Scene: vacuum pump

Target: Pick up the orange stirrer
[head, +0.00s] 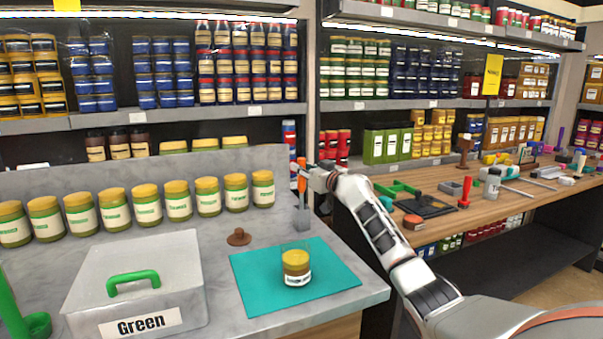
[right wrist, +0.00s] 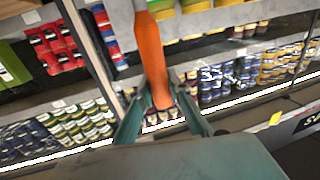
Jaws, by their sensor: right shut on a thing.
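The orange stirrer (head: 302,176) stands upright near the right back of the grey counter. My right gripper (head: 315,180) reaches in from the right and is shut on its handle. In the right wrist view the orange handle (right wrist: 151,60) runs between the two fingers (right wrist: 163,115), with a grey shaft at its far end. Below the handle in the head view is a small grey piece (head: 302,218); I cannot tell whether it is a holder or the stirrer's lower end. My left gripper is not in view.
A teal mat (head: 250,275) carries a glass jar (head: 296,266) with yellow and brown contents. A brown knobbed lid (head: 239,237) lies beside it. A box labelled Green (head: 85,285) stands left. Several yellow-lidded jars (head: 147,207) line the back. A cluttered wooden bench (head: 455,225) is right.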

